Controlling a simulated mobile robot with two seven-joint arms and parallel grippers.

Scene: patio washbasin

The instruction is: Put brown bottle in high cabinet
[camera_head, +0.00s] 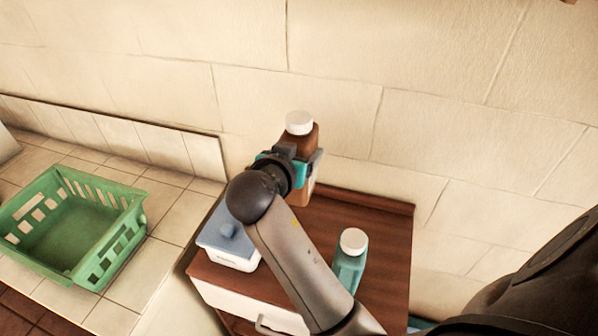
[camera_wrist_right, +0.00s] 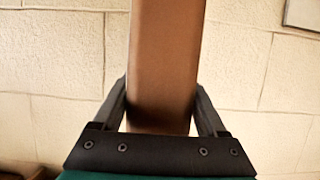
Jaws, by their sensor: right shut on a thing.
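The brown bottle (camera_head: 311,139) with a white cap stands upright near the back wall, at the rear of a low wooden cabinet. My right gripper (camera_head: 298,165) is shut around its body. In the right wrist view the brown bottle (camera_wrist_right: 164,62) fills the space between the two dark fingers of my right gripper (camera_wrist_right: 163,112). The gripper and arm hide part of the bottle, and I cannot tell whether its base touches the cabinet top. My left gripper is not in view. No high cabinet can be made out.
The low wooden cabinet (camera_head: 385,223) has a white drawer front. A teal bottle (camera_head: 350,262) with a white cap and a blue-lidded white box (camera_head: 228,238) stand on it. A green basket (camera_head: 75,226) sits on the tiled counter (camera_head: 172,207) at left. A stone wall (camera_head: 440,80) rises behind.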

